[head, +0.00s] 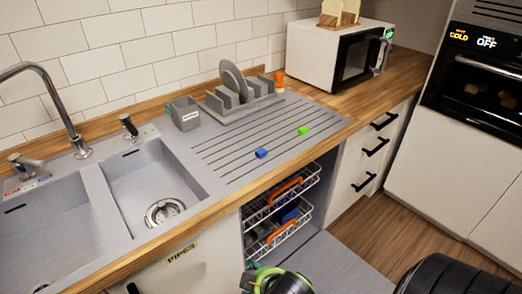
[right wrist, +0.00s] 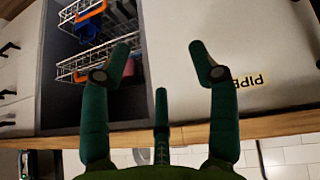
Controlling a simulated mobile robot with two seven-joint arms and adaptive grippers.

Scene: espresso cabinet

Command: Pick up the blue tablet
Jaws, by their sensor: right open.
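The blue tablet (head: 261,153) lies on the grey ribbed drainboard (head: 222,158), near its front edge, in the head view. A green tablet (head: 304,130) lies farther right on the same drainboard. My right gripper (head: 258,280) is at the bottom of the head view, low in front of the cabinet and well below the tablets. In the right wrist view its green fingers (right wrist: 165,62) are spread, with nothing between them. The blue tablet does not show in that view. My left gripper is not in view.
An open dishwasher with wire racks (head: 284,200) and orange handles is below the counter. The wooden counter edge (head: 215,205) lies in front of the drainboard. A dish rack with plates (head: 245,100), a grey caddy (head: 184,113) and the sink (head: 150,180) surround it. The drainboard around the tablets is clear.

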